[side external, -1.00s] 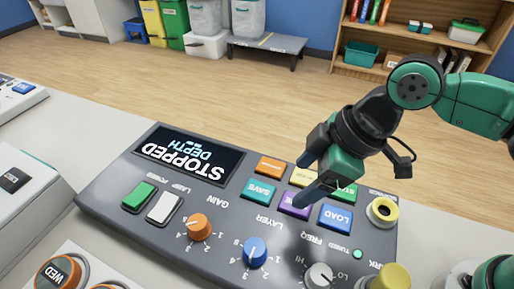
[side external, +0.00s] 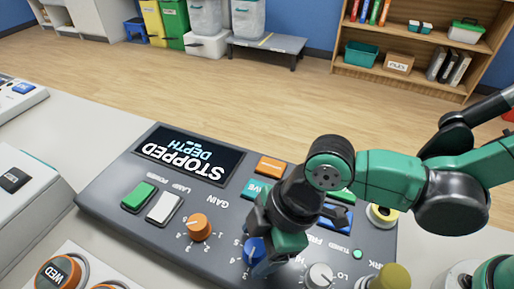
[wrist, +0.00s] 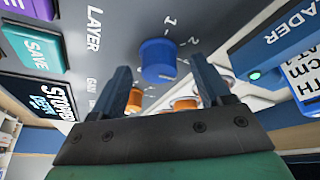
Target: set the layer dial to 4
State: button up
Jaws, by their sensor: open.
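The layer dial is a blue knob (side external: 251,248) on the grey console, below the LAYER label. It also shows in the wrist view (wrist: 157,59), with the numbers 1 and 2 beside it. My gripper (side external: 258,252) is down at this dial. In the wrist view my gripper (wrist: 163,75) is open, with one finger on each side of the knob in the picture and a gap visible. I cannot tell whether a finger touches it. The dial's pointer setting cannot be read, as my gripper covers part of it.
An orange gain knob (side external: 199,227) stands left of the blue dial and a grey knob (side external: 320,275) stands right of it. The console screen (side external: 190,153) reads STOPPED and DEPTH. Coloured buttons, including an orange one (side external: 270,167), lie behind my gripper.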

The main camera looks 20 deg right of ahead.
grip_shut()
dwell(0.4)
jog(key=m, duration=0.2)
jog(key=m+t, duration=0.1)
jog(key=m, duration=0.1)
jog(key=shift+s+m+t+h, duration=0.1)
jog(key=shift+m+t+h, duration=0.2)
jog(key=shift+m+h, duration=0.1)
jog(key=m+t+h, duration=0.1)
jog(key=m, duration=0.3)
jog(key=shift+a+m, duration=0.15)
jog(key=shift+m, duration=0.25)
jog(key=shift+h, duration=0.3)
